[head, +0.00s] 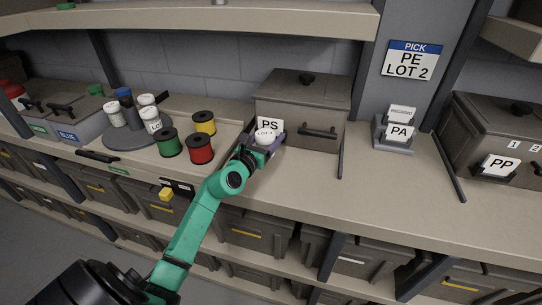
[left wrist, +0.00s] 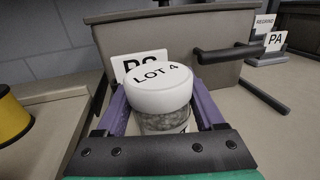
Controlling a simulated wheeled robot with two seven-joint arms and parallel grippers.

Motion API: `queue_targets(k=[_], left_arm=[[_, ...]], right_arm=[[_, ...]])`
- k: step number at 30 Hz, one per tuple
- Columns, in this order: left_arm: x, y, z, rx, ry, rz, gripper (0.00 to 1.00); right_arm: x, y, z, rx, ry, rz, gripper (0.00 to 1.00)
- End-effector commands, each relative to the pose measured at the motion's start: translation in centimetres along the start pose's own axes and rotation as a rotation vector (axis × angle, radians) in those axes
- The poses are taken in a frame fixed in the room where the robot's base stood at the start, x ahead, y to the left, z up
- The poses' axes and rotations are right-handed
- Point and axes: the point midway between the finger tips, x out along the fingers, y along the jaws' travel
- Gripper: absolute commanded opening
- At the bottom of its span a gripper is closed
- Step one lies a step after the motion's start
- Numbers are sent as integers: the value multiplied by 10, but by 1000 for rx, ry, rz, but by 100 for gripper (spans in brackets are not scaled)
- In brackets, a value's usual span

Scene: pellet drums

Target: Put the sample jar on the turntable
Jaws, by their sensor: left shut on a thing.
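The sample jar (left wrist: 160,98) is clear with grey contents and a white lid marked LOT 4. It sits between the purple fingers of my left gripper (left wrist: 165,108), which is shut on it. In the head view the jar's white lid (head: 265,138) shows at my left gripper (head: 262,145), in front of the PS card. I cannot tell whether the jar touches the bench. The turntable (head: 122,141) is a dark grey disc at the left of the bench, apart from the gripper. It carries several white-lidded jars and a dark blue-topped container. My right gripper is not in view.
Green (head: 169,144), red (head: 200,151) and yellow (head: 204,122) spools stand between the turntable and my gripper. A large grey drum box (head: 300,105) with a PS card (head: 270,125) stands right behind the jar. Bench to the right is largely clear.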

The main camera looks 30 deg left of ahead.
Motion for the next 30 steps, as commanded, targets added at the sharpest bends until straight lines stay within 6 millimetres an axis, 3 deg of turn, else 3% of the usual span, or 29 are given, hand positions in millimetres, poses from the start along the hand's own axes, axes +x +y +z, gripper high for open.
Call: queue_targets(k=[6,18,19,21,30], left_arm=[[0,0,-46,4,0,0,0],[0,0,-50,0,-2,1,0],[0,0,-50,0,-2,0,78],[0,0,-49,0,-1,0,100],[0,0,-43,0,-2,0,100]], right_arm=[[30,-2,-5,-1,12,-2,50],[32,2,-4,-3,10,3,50],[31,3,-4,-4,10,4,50],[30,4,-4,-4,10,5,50],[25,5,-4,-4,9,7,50]])
